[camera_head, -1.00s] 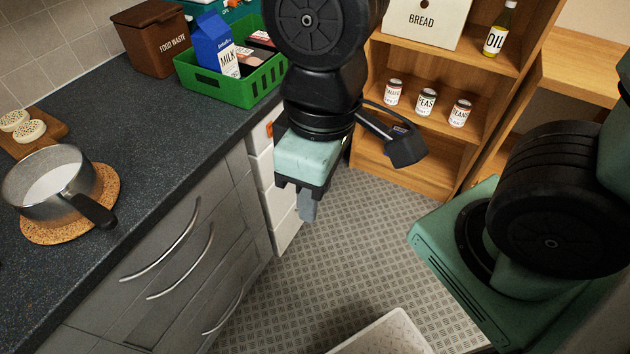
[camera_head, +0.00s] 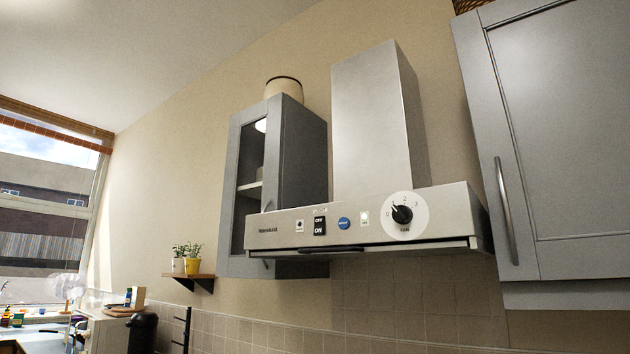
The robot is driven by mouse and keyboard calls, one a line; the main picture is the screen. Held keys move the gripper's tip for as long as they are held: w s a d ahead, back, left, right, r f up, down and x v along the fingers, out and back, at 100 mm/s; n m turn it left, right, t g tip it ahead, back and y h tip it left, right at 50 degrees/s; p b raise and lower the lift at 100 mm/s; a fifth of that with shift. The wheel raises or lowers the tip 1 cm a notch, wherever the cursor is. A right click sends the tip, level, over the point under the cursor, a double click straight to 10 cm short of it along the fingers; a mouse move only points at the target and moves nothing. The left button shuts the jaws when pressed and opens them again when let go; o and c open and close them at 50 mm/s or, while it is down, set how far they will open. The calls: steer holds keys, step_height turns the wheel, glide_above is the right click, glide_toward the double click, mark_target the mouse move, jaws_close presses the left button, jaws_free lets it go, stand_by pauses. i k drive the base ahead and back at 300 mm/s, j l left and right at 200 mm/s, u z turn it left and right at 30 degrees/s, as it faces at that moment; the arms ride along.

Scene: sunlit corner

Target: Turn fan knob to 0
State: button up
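The fan knob (camera_head: 402,214) is a black knob on a round white dial at the right end of the range hood's (camera_head: 280,232) front panel. The dial has the numbers 0, 1, 2 and 3 around it and the word FAN below. The knob's white mark seems to point to the upper left, near the 1; it is small, so I cannot tell exactly. My gripper is not in view, and nothing covers the knob.
An OFF/ON switch (camera_head: 320,226) and a blue button (camera_head: 344,223) sit left of the knob. A grey cupboard with a long handle (camera_head: 507,210) is close on the right. A glass-fronted cupboard (camera_head: 290,150) hangs left of the hood's chimney.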

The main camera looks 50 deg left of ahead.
mark_target(403, 215)
steer(key=u, duration=1.45)
